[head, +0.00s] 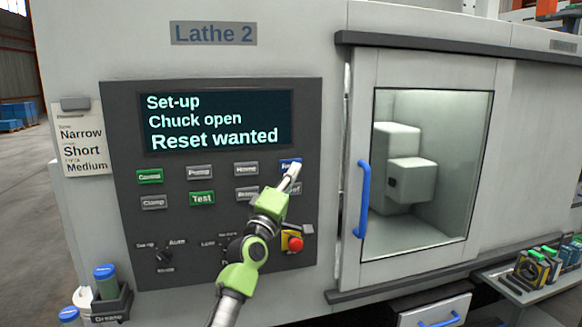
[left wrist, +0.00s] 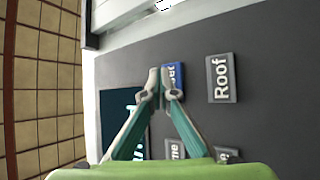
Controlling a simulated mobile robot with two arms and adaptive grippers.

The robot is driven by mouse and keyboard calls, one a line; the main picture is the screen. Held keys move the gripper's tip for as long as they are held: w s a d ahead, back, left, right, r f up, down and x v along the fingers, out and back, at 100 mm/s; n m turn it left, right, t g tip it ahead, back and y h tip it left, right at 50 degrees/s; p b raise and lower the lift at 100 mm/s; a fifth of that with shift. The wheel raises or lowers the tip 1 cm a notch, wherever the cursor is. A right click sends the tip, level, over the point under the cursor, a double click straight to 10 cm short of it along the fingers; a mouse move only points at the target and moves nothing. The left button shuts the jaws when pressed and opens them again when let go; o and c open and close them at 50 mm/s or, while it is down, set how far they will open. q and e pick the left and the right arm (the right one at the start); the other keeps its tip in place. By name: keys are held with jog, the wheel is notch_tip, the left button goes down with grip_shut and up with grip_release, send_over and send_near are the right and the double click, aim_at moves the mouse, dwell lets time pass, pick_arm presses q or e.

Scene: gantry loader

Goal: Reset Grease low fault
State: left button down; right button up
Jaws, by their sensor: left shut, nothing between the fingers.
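The panel (head: 225,225) of Lathe 2 has a display (head: 218,122) reading "Set-up", "Chuck open", "Reset wanted". A blue button (head: 290,162) sits at the right end of the upper button row, its label partly hidden by my gripper. My left gripper (head: 293,173) is shut and empty, its tips at the lower edge of this button. In the left wrist view the closed fingertips (left wrist: 160,78) overlap the blue button (left wrist: 174,77), whose label shows only its last letters. Whether they touch it, I cannot tell. My right gripper is not in view.
Close by are the Roof button (left wrist: 221,78), a lit green Test button (head: 202,198) and a red emergency stop (head: 295,244). A door with a blue handle (head: 363,200) is to the right.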

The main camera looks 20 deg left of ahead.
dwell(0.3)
pick_arm(q)
jog(key=shift+w+a+b, duration=0.15)
jog(key=shift+b, duration=0.2)
jog(key=shift+w+a, duration=0.1)
jog(key=shift+w, duration=0.1)
jog(key=shift+w+a+r+b, duration=0.1)
jog(key=shift+w+a+b, duration=0.15)
jog(key=shift+b, duration=0.35)
dwell(0.3)
jog(key=shift+d, duration=0.1)
jog(key=shift+s+d+p, duration=0.35)
jog(key=shift+s+p, duration=0.3)
jog(key=shift+p, duration=0.2)
